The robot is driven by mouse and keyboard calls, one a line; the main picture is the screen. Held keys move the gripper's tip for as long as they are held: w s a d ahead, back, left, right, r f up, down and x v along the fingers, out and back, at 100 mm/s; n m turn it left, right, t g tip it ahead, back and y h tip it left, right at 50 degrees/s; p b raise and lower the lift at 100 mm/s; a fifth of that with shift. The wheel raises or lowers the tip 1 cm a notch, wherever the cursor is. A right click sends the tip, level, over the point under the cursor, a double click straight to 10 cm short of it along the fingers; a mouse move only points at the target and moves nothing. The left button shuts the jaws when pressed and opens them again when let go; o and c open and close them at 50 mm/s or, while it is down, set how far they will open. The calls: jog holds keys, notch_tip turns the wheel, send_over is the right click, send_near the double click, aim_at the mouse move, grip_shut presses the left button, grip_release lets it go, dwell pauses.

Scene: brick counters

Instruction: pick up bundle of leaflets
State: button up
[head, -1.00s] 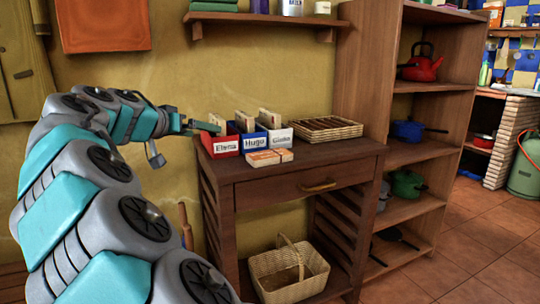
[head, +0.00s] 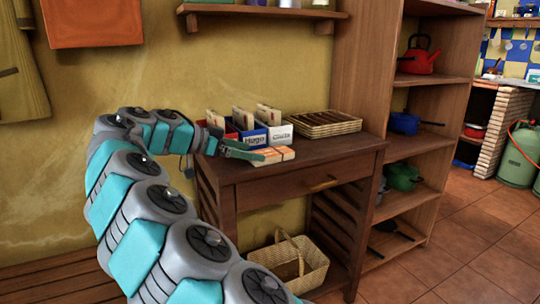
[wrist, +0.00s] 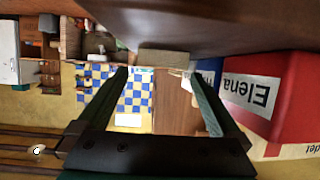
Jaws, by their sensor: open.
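Behind stand a blue box (head: 252,135) marked Hugo, a white box (head: 280,133) and a red box marked Elena (wrist: 265,100).
A wicker tray (head: 325,123) sits at the back right of the table (head: 300,175). Pale papers stand in the boxes close behind my gripper. A shelf unit with pots rises at the right. A basket (head: 290,262) is below. The tabletop's front right is clear.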

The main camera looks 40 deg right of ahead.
aim_at(263, 153)
jog(key=x, duration=0.4)
jog(key=shift+d+p, duration=0.3)
jog(key=shift+d, duration=0.05)
jog(key=shift+c, duration=0.2)
jog(key=c, duration=1.2)
jog(key=shift+w+r, duration=0.1)
jog(key=shift+r, duration=0.05)
